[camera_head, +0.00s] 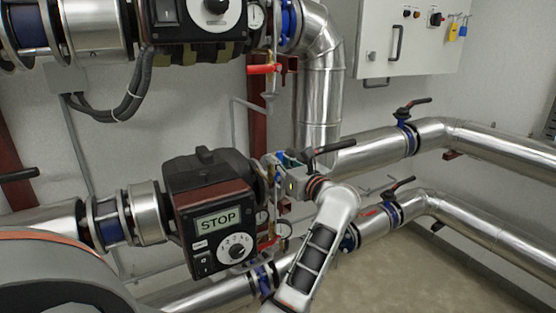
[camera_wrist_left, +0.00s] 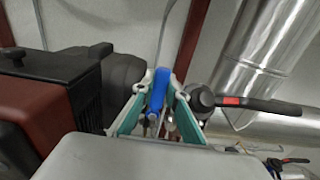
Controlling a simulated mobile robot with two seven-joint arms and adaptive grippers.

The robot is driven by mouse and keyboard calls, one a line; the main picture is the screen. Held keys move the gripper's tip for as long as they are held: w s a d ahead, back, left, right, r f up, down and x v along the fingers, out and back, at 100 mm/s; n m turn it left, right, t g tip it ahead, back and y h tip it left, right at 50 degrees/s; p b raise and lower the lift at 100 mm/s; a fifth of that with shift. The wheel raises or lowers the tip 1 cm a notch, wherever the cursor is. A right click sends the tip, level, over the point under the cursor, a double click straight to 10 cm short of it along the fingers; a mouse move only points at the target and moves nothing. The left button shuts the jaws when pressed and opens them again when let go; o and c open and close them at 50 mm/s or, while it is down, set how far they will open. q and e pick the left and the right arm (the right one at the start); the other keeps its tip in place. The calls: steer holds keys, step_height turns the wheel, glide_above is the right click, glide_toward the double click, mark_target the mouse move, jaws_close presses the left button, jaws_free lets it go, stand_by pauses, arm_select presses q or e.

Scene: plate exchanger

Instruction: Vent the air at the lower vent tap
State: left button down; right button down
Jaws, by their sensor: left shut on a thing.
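My left gripper (camera_head: 283,163) is beside the lower pump, at the right end of its dark housing. In the left wrist view, its teal-padded fingers (camera_wrist_left: 157,112) are on either side of a blue tap handle (camera_wrist_left: 158,88) and shut on it. In the head view the gripper and wrist largely hide this tap, so its exact angle is hard to tell. The tap's body below the handle is mostly hidden by the fingers. My right gripper is not in view.
The lower pump (camera_head: 210,205) shows STOP. A black-handled valve (camera_head: 330,148) is just right of the gripper. Red-handled taps are above (camera_head: 264,69) and below (camera_head: 268,243). Silver pipes (camera_head: 480,145) run right, under a grey control cabinet (camera_head: 405,35).

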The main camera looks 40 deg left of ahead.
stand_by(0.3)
arm_select(q)
steer(key=c, duration=2)
jaws_free()
step_height(320, 180, up, 10)
steer(key=shift+f, duration=0.1)
